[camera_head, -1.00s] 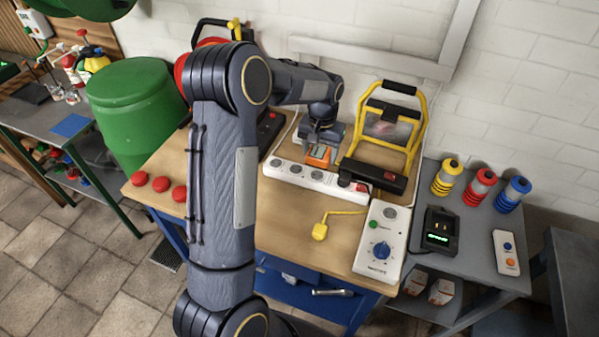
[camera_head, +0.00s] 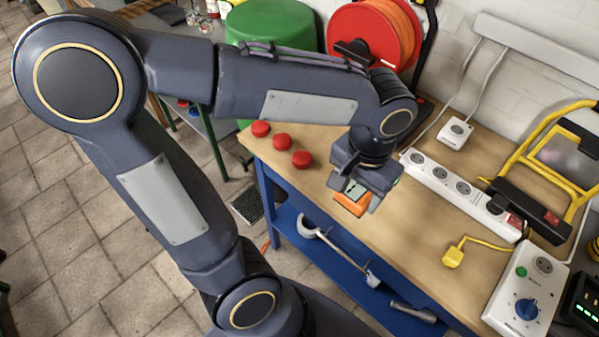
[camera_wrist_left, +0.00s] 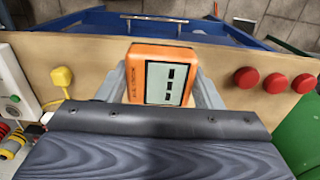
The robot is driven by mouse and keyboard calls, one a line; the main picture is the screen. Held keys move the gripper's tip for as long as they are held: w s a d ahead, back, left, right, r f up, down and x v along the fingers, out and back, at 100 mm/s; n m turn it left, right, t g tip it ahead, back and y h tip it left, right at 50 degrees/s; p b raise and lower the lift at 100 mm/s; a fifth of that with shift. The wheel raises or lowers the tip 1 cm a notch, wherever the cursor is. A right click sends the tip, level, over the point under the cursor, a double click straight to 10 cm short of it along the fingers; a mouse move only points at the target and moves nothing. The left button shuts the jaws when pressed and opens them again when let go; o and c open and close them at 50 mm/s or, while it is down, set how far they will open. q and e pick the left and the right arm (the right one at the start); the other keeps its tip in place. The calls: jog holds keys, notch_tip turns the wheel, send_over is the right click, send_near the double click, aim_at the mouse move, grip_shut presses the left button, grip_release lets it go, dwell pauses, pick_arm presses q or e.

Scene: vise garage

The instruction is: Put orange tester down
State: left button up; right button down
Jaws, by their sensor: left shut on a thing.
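The orange tester (camera_head: 352,204) is a small orange box with a grey display. My left gripper (camera_head: 360,196) is shut on it near the front edge of the wooden bench top (camera_head: 423,229). In the left wrist view the tester (camera_wrist_left: 159,73) sits between the two grey fingers, its display facing the camera. I cannot tell whether its underside touches the bench. My right gripper is not in view.
Red knobs (camera_head: 281,141) stand left of the gripper. A white power strip (camera_head: 460,190), a yellow plug (camera_head: 453,257) and a white box with a blue dial (camera_head: 527,297) lie to the right. Bare bench lies between gripper and strip. A blue shelf (camera_head: 331,252) is below.

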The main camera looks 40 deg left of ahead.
pick_arm(q)
jog(key=shift+s+a+f, duration=0.15)
jog(key=shift+a, duration=0.25)
jog(key=shift+s+a+f, duration=0.1)
jog(key=shift+a+f, duration=0.05)
jog(key=shift+a, duration=0.2)
jog(key=w+a+f+p, duration=0.2)
jog(key=w+a+f, duration=0.6)
jog(key=w, duration=0.1)
jog(key=shift+a+f, duration=0.25)
jog(key=shift+f, duration=0.05)
jog(key=f, duration=0.4)
jog(key=shift+w+a, duration=0.2)
jog(key=shift+a, duration=0.05)
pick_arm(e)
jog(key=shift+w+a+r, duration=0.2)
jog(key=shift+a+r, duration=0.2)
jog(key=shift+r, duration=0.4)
pick_arm(q)
jog(key=shift+f, duration=0.15)
jog(key=o, duration=1.3)
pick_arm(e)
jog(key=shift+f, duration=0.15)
